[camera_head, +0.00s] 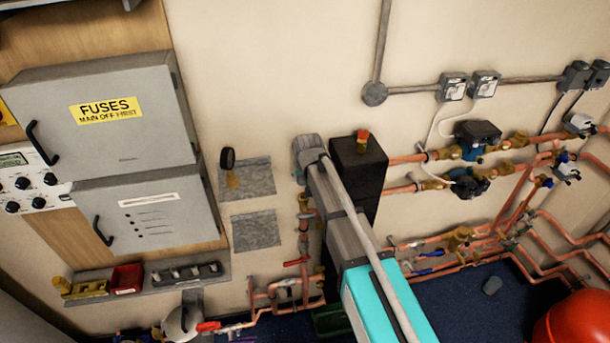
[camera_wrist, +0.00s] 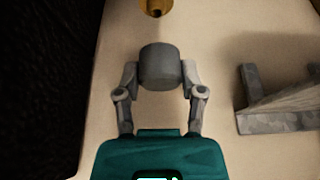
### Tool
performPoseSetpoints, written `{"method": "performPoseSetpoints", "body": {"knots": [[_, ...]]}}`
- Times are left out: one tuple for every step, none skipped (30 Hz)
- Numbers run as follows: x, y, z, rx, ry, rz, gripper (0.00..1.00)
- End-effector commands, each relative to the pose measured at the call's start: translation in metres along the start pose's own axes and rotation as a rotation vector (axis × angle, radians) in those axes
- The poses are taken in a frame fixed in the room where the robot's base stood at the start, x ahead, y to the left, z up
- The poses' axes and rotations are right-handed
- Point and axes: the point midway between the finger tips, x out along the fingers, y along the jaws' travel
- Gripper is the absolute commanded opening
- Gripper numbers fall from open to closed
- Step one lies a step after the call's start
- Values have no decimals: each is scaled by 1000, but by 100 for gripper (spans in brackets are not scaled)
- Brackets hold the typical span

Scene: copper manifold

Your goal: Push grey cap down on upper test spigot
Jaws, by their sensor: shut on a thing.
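The grey cap (camera_wrist: 160,62) is a short cylinder held between the two fingers of my gripper (camera_wrist: 160,78) in the wrist view. A brass spigot end (camera_wrist: 156,8) shows at the top edge of that view, ahead of the cap and nearly in line with it. A gap of bare wall shows between cap and spigot in the picture; their true distance is hard to tell. In the head view, my arm reaches to the left of the black box, and its wrist hides the fingers and the cap.
The tall black box (camera_head: 358,175) with a red-topped fitting stands close beside my arm. A grey bracket (camera_wrist: 280,110) stands right of my gripper in the wrist view. Copper pipes (camera_head: 303,245) run below.

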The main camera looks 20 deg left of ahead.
Motion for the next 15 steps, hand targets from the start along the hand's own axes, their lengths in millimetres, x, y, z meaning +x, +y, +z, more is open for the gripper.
{"method": "performPoseSetpoints", "body": {"knots": [[0,1,0,2,0,1,27],[0,2,0,2,0,1,27],[0,2,0,3,0,1,27],[1,3,0,3,0,1,27],[1,3,0,4,0,2,27],[2,4,0,4,0,2,27],[2,4,1,5,0,2,27],[3,4,1,5,0,2,27],[4,4,2,5,0,2,27],[5,4,2,5,0,2,27],[6,4,2,5,0,2,27],[8,4,3,5,0,2,27],[9,5,4,5,0,2,27],[10,5,4,6,0,2,27],[12,5,5,6,0,2,27]]}}
